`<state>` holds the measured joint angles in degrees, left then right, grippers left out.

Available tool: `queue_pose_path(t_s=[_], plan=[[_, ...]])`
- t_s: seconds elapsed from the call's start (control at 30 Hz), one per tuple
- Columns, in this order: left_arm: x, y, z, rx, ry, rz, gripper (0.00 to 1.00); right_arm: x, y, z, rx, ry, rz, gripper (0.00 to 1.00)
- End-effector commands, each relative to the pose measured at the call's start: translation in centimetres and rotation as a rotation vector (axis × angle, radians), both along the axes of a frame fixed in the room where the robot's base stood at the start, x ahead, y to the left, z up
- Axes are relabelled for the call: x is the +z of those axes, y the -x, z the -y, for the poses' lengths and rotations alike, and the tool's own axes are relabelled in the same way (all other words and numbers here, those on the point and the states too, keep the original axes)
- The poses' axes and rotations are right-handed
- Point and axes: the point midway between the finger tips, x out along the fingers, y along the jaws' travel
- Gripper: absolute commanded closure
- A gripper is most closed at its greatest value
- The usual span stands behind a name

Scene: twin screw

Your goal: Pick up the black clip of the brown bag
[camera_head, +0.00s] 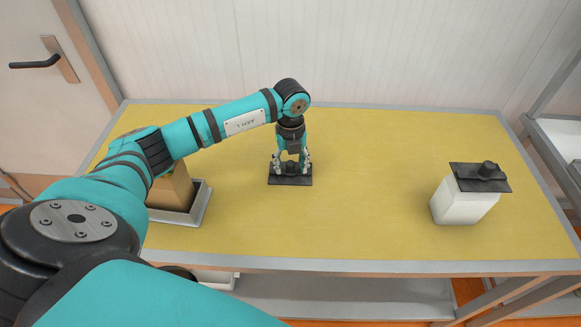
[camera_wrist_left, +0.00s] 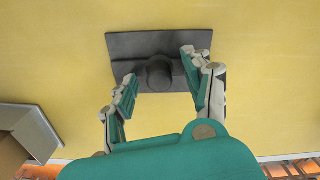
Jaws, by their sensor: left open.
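A flat black clip with a round knob (camera_head: 290,181) lies on the yellow table, and it also shows in the left wrist view (camera_wrist_left: 135,42). My left gripper (camera_head: 291,165) points down over it. In the left wrist view my left gripper (camera_wrist_left: 158,80) is open, with its fingers on either side of the knob; I cannot tell whether they touch it. A brown bag (camera_head: 172,190) stands in a grey tray (camera_head: 204,207) at the left, partly hidden by my left arm. My right gripper is not in view.
A white container (camera_head: 462,206) with another black clip (camera_head: 481,177) on top stands at the right of the yellow table (camera_head: 370,200). The table between it and my left gripper is clear. A wall stands behind the table.

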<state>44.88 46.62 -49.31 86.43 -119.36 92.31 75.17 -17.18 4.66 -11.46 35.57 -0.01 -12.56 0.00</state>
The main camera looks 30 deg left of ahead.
Motion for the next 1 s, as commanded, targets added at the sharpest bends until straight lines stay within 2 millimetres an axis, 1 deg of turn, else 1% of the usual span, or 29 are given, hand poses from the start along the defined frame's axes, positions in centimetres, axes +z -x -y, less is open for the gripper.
queue_pose_path(t_s=[0.1,0.23,0.27,0.63,0.67,1.0], plan=[[-0.41,0.0,0.06,-0.001,0.001,0.001,0.49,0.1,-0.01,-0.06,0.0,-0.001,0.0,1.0],[-0.41,-0.01,0.04,-0.001,0.0,0.001,0.49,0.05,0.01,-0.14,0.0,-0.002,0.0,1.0],[-0.41,-0.01,0.04,-0.001,0.0,0.001,0.5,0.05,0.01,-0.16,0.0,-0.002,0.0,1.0],[-0.35,-0.02,0.02,0.0,0.0,0.001,0.99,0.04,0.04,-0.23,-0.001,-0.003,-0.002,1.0],[-0.35,-0.02,0.02,0.0,0.0,0.001,1.0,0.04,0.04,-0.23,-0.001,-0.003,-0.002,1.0],[-0.06,-0.06,-0.01,0.0,0.0,0.003,1.0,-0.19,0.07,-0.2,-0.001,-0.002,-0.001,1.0]])
